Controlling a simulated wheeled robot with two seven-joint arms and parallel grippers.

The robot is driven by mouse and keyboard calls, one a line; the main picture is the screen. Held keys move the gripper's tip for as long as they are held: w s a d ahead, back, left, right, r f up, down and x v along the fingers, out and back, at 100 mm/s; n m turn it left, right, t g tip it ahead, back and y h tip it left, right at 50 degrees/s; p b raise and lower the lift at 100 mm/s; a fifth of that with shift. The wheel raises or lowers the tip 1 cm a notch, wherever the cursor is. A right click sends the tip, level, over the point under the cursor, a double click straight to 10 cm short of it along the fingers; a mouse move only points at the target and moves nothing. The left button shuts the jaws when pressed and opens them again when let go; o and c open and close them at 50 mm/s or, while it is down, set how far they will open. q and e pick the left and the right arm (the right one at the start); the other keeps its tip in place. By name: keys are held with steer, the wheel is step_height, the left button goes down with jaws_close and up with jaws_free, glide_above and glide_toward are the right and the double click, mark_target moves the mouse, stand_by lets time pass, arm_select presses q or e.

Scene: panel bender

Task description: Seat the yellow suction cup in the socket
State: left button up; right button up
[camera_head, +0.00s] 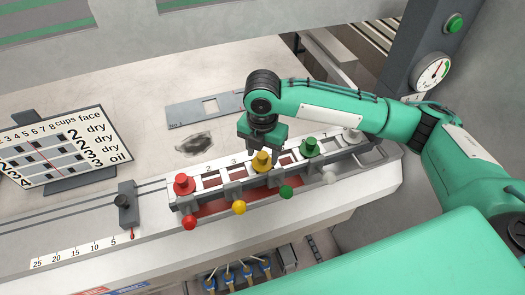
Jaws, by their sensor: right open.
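The yellow suction cup (262,163) stands upright on the long grey rail (222,187), between the red and green cups. Dark square sockets (211,180) show in the rail's pale top; numbers 2 and 3 are printed beside some. My right gripper (262,149) is open, pointing down just above and around the top of the yellow cup. I cannot tell whether its fingers touch the cup. The cup's base and how deep it sits are hard to make out. My left gripper is not in view.
A red cup (184,185), green cup (310,147) and white cup (352,136) stand on the same rail. Coloured knobs, including a yellow one (239,207), stick out in front. A sign (62,150) stands at left. A grey plate (205,110) lies behind.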

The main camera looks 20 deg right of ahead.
step_height(320, 180, up, 14)
steer(key=b, duration=0.2)
steer(key=shift+f, duration=0.15)
stand_by(0.5)
